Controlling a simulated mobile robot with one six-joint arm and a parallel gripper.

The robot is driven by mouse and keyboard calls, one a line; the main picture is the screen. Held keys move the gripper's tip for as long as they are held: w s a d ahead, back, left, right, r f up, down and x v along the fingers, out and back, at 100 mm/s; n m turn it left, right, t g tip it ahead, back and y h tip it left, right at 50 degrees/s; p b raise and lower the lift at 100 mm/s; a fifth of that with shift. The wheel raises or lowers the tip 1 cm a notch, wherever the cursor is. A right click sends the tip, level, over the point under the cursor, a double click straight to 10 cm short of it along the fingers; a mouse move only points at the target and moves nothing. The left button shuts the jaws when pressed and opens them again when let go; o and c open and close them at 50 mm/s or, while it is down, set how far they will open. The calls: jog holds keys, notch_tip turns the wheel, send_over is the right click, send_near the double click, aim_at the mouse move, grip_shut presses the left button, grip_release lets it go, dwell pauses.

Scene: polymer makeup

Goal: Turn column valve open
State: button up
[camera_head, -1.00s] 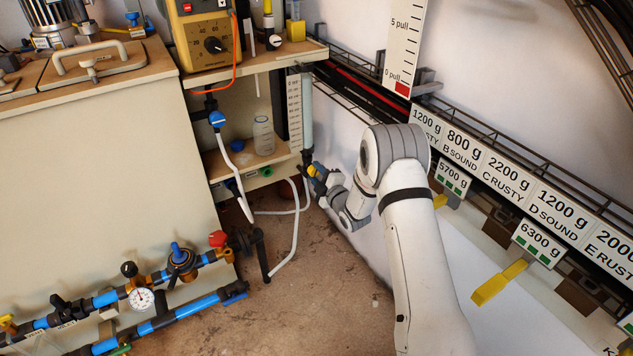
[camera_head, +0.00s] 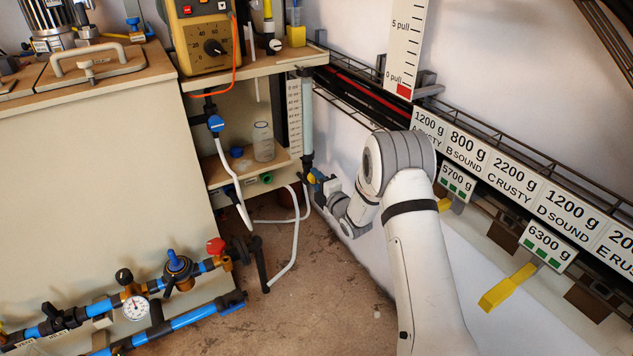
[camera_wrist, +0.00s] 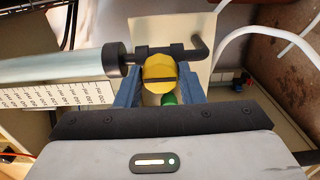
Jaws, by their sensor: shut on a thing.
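The column valve (camera_wrist: 159,72) is a yellow round knob with a dark slot line across it, on a black fitting at the end of the clear column (camera_wrist: 60,68). My gripper (camera_wrist: 160,90) is shut on the valve, with a blue finger on each side of the knob. In the head view the clear column (camera_head: 306,115) stands upright beside the shelf. My gripper (camera_head: 316,178) reaches the column's lower end there, and my wrist partly hides the valve.
A printed scale (camera_head: 294,110) stands behind the column. A clear bottle (camera_head: 263,141) sits on the lower shelf. White hoses (camera_head: 295,235) hang below. Weight signs and a yellow handle (camera_head: 505,288) line the right wall. Blue pipes with a gauge (camera_head: 136,306) run at lower left.

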jog(key=shift+s+a, duration=0.1)
jog(key=shift+a, duration=0.1)
jog(key=o, duration=1)
jog(key=shift+d, duration=0.1)
jog(key=p+v, duration=0.2)
jog(key=v, duration=0.5)
jog(key=shift+s+d+p, duration=0.25)
jog(key=shift+s+p, duration=0.05)
jog(key=shift+p, duration=0.05)
